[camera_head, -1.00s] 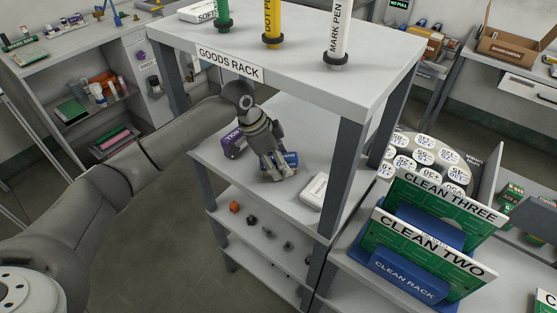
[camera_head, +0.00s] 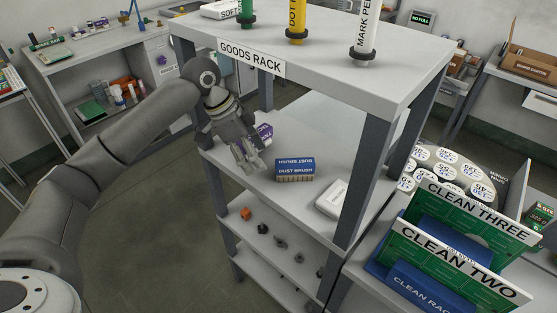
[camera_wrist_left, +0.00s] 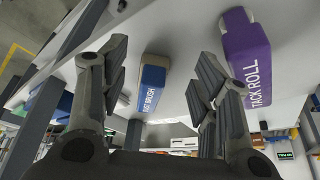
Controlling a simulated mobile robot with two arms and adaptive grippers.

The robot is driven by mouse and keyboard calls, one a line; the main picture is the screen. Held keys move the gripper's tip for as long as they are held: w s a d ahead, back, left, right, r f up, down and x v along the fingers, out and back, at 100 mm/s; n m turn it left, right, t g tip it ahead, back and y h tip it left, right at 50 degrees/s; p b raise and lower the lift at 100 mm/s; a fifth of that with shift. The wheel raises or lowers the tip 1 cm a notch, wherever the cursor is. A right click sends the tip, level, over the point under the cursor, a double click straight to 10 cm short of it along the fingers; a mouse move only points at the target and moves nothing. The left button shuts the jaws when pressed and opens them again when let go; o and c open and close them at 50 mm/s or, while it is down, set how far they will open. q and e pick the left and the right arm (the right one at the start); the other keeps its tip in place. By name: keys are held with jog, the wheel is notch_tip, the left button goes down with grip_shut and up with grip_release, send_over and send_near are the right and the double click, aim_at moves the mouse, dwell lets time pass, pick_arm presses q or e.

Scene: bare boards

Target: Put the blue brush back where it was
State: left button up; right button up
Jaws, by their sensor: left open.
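The blue dust brush (camera_head: 295,168) sits on the upper inner shelf (camera_head: 330,150) of the goods rack, between a purple box and a white box. It also shows in the left wrist view (camera_wrist_left: 152,85), beyond and between the open fingers. My left gripper (camera_head: 250,160) is open and empty, to the left of the brush and apart from it, in front of the purple box. In the left wrist view the left gripper (camera_wrist_left: 155,95) has its two fingers spread wide. My right gripper is not in view.
The purple tack roll box (camera_wrist_left: 246,55) is close by the right finger; it is partly hidden in the head view (camera_head: 265,132). A white box (camera_head: 332,198) lies right of the brush. Rack posts (camera_head: 366,165) and the top board (camera_head: 330,75) bound the shelf.

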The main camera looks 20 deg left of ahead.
pick_arm(q)
jog(key=shift+s+a+b, duration=0.2)
jog(key=shift+s+a, duration=0.2)
jog(key=shift+a, duration=0.45)
jog(key=shift+s+a+b, duration=0.15)
jog(key=shift+s+a, duration=0.25)
jog(key=shift+a, duration=0.4)
jog(key=shift+f, duration=0.1)
